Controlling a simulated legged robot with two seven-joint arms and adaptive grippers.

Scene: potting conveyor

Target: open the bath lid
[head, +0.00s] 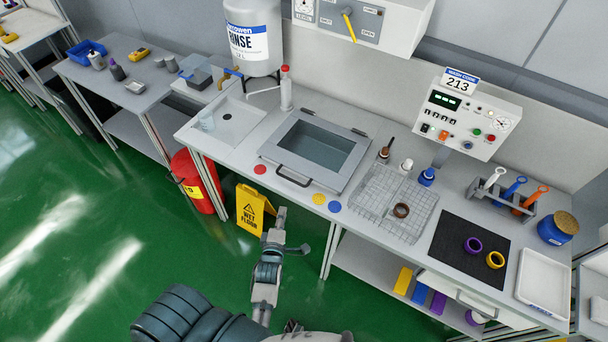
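The bath lid (351,181) is a grey frame around a clear window, set in the bench top. It looks shut and flat, with hinges along its back edge. Its dark bar handle (293,178) is at the front edge. My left gripper (294,231) is in front of the bench, below the handle in the picture and apart from it. Its two fingers are spread and nothing is between them. My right gripper is not in view.
Red, yellow and blue discs (319,199) lie along the bench front. A sink (225,125) is left of the lid; a wire rack (376,212) is right. A yellow wet floor sign (249,210) and red bin (190,180) stand on the green floor near my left gripper.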

